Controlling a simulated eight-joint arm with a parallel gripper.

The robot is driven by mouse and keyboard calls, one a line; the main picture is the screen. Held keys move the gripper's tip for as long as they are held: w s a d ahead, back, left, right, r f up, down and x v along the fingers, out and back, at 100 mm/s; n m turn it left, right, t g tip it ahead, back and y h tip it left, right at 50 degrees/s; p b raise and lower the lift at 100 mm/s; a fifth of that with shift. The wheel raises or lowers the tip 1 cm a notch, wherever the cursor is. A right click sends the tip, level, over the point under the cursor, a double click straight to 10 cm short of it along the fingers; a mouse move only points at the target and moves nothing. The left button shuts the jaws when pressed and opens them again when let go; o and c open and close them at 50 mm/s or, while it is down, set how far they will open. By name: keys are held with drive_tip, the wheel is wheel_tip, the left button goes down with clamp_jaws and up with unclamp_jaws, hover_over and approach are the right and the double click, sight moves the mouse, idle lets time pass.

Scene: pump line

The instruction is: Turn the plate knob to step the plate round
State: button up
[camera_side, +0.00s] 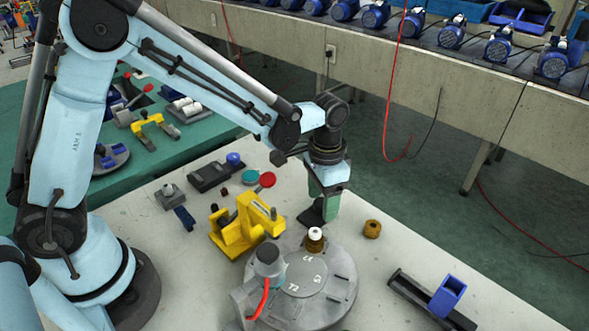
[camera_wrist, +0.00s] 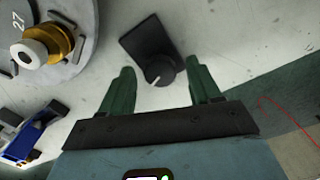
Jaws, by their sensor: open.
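The plate knob (camera_wrist: 158,72) is a dark round dial with a white pointer line, on a dark box (camera_wrist: 146,39) in the wrist view. In the side view the dark box (camera_side: 313,216) sits just behind the round grey plate (camera_side: 338,290), partly hidden by my gripper. The plate also shows at the upper left of the wrist view (camera_wrist: 82,60). A brass part with a white top (camera_side: 315,239) stands on the plate near its back edge. My gripper (camera_side: 325,201) is open and points down at the knob. Its green fingers (camera_wrist: 160,68) appear on either side of the knob, with nothing held.
A yellow clamp-like fixture (camera_side: 243,225) stands left of the plate. A grey-topped post with a red hose (camera_side: 268,255) stands at the plate's left edge. A brass cylinder (camera_side: 372,229) lies to the right. A black rail with a blue block (camera_side: 447,296) is at the lower right.

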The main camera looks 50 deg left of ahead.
drive_tip(key=c, duration=1)
drive_tip(key=shift+c, duration=0.2)
drive_tip(key=shift+n, duration=0.3)
drive_tip(key=n, duration=1.2)
drive_tip(key=shift+n, duration=0.4)
drive_tip(key=o, duration=1)
